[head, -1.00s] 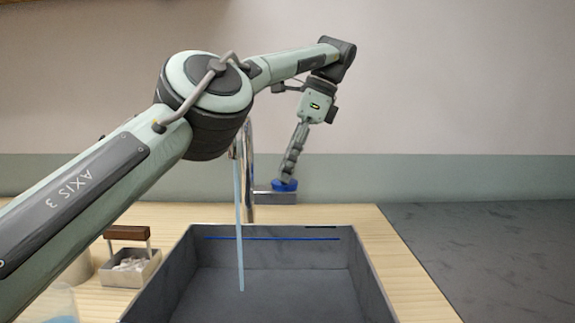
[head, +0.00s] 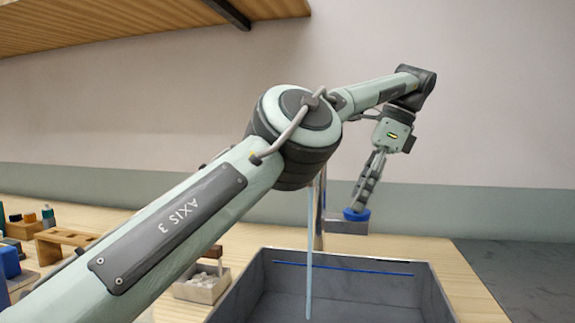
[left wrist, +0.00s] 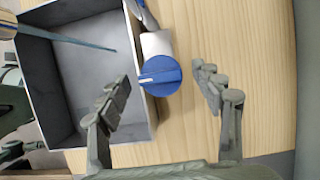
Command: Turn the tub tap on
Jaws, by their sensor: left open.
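The tub tap has a chrome upright (head: 319,222) and a grey side body (head: 347,227) with a round blue knob (head: 355,214). In the left wrist view the blue knob (left wrist: 159,76) shows a white pointer line. A pale blue stream (head: 309,262) falls from the tap into the grey tub (head: 262,283); it also shows in the left wrist view (left wrist: 72,40). My left gripper (head: 364,196) points down at the knob. In the left wrist view its fingers (left wrist: 161,78) are apart, one on each side of the knob, with visible gaps. My right gripper is not in view.
A blue line (head: 340,268) runs along the tub's inner back wall. Left of the tub stand a small tray of pale pieces (head: 202,286) and a wooden rack (head: 68,239). A shelf (head: 120,30) hangs above. A dark surface (head: 520,270) lies right of the wooden counter.

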